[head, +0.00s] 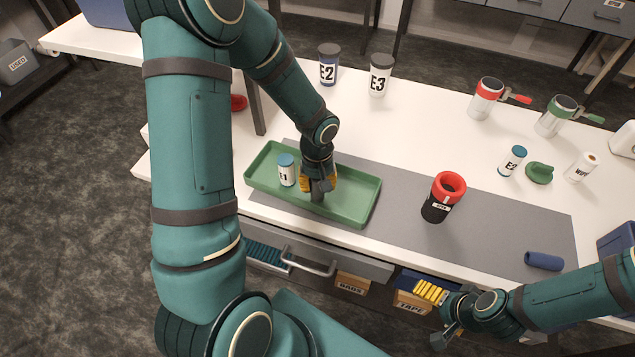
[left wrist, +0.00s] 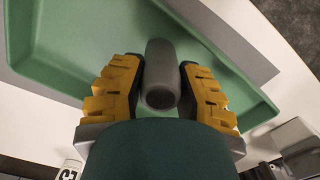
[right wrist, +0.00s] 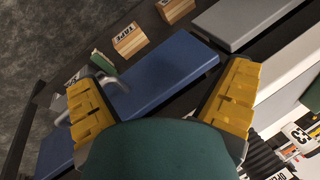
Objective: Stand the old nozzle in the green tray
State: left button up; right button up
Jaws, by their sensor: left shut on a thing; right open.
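The green tray (head: 352,211) lies on the grey mat at the left of the bench. My left gripper (head: 318,186) is over the tray, shut on a dark grey cylinder, the old nozzle (head: 318,194). In the left wrist view the nozzle (left wrist: 161,75) sits between the yellow fingers, with the tray (left wrist: 95,45) behind it. I cannot tell whether its lower end touches the tray floor. A white E1 canister (head: 287,174) with a blue lid stands in the tray, left of the gripper. My right gripper (head: 436,316) is open and empty in front of the bench.
A black cup with a red rim (head: 440,200) stands on the mat, right of the tray. A blue cylinder (head: 543,261) lies at the mat's right end. E2 (head: 328,65) and E3 (head: 381,76) canisters stand behind. An open drawer (head: 320,262) sits below the tray.

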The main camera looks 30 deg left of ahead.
pick_arm(q)
jog(key=o, duration=1)
jog(key=shift+c, duration=0.2)
jog(key=shift+r+p, duration=0.3)
jog(key=shift+p, duration=0.1)
notch_tip(320, 180, up, 12)
jog(key=p, duration=0.2)
jog(key=shift+w+a+f+p, duration=0.1)
jog(key=shift+w+p, duration=0.05)
jog(key=shift+p, duration=0.2)
jog(key=shift+f, duration=0.1)
